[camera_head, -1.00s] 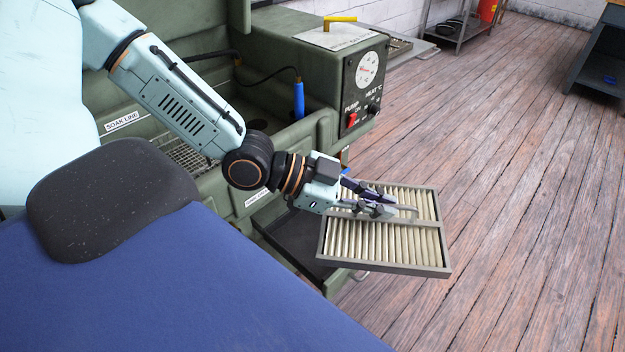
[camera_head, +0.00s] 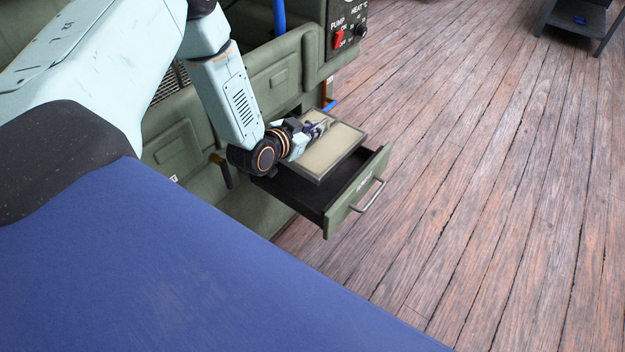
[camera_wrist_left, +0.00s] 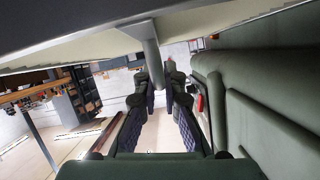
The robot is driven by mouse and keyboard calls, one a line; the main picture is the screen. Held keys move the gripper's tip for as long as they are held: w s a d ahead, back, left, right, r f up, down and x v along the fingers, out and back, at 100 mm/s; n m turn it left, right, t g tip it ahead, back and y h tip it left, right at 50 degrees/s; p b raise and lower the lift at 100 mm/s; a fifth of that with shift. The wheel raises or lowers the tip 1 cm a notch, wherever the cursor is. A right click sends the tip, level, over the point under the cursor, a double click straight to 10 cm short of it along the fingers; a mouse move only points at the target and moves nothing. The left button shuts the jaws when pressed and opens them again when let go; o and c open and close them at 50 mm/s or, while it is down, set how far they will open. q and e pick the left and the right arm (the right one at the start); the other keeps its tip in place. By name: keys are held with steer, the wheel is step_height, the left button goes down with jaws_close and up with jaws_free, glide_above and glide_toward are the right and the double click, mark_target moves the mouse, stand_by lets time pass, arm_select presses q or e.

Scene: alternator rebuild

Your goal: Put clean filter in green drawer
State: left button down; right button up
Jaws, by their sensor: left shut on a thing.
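The filter (camera_head: 332,153) is a flat panel with a grey frame and pale face. In the head view it is over the open green drawer (camera_head: 357,190), whose dark inside shows in front of and below it. I cannot tell whether it touches the drawer. My left gripper (camera_head: 318,128) is shut on the filter's handle. In the left wrist view the fingers (camera_wrist_left: 163,88) close around a grey handle (camera_wrist_left: 152,58), with the filter's underside or face (camera_wrist_left: 90,42) across the top. My right gripper is not in view.
The green washer cabinet (camera_head: 270,85) stands behind the drawer, with a red pump switch (camera_head: 338,39) on its panel. A blue surface (camera_head: 170,270) fills the lower left. Wooden floor (camera_head: 480,180) is clear at right. A dark shelf (camera_head: 580,22) stands at the far right.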

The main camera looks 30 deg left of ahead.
mark_target(312, 147)
arm_select(q)
steer(key=shift+w+f, duration=0.1)
steer(key=shift+f, duration=0.15)
steer(key=f+b, duration=0.1)
steer(key=f, duration=0.1)
steer(key=f+b, duration=0.2)
steer(key=f, duration=0.1)
steer(key=shift+a+f, duration=0.2)
steer(key=shift+f, duration=0.15)
steer(key=shift+d+f+b, duration=0.2)
steer(key=shift+f+b, duration=0.15)
steer(key=shift+f, duration=0.35)
step_height(312, 147, down, 3)
steer(key=shift+a+r+b, duration=0.1)
steer(key=shift+a+b, duration=0.05)
steer(key=shift+b, duration=0.5)
steer(key=shift+r, duration=0.15)
